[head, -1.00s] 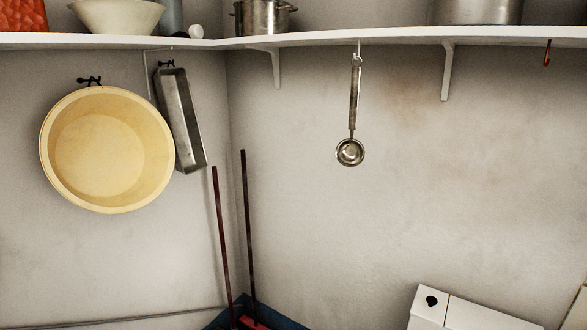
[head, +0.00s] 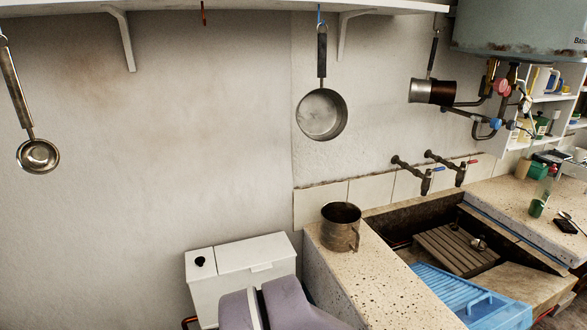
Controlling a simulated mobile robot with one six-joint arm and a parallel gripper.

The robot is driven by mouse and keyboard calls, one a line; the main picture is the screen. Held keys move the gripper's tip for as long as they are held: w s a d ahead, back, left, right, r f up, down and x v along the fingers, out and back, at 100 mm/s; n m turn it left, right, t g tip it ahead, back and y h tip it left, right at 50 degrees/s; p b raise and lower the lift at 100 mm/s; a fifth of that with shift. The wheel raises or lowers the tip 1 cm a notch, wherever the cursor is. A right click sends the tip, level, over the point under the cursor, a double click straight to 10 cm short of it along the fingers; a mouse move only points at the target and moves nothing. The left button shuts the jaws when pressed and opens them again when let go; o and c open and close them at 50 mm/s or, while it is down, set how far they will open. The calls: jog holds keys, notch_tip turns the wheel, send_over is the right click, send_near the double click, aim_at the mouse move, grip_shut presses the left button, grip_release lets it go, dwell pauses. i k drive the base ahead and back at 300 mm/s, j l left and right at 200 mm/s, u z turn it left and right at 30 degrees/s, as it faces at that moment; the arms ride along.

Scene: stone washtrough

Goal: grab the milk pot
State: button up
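No pot in view is labelled as the milk pot, and I cannot tell for sure which one it is. A steel saucepan (head: 322,113) hangs by its dark handle below the shelf, against the wall. A smaller pot (head: 433,92), part dark brown and part bright metal, hangs on its side by a long handle farther right. A dull metal jug (head: 340,229) with a side handle stands upright on the speckled stone ledge. My gripper is not in view; grey-purple rounded parts at the bottom are probably my arm.
The stone trough (head: 402,238) holds a slatted wooden board (head: 455,250) and a blue rack (head: 470,296). Two taps (head: 425,180) jut from the wall above it. A boiler (head: 520,30) with pipes hangs upper right. A white box (head: 240,268) stands below the wall.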

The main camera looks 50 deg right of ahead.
aim_at(343, 230)
jog(key=z, duration=1.75)
jog(key=i+l+u, duration=0.1)
jog(key=u, duration=0.25)
jog(key=i+l+u, duration=0.1)
jog(key=l+u, duration=0.55)
jog(key=i+j, duration=0.05)
jog(key=j, duration=0.05)
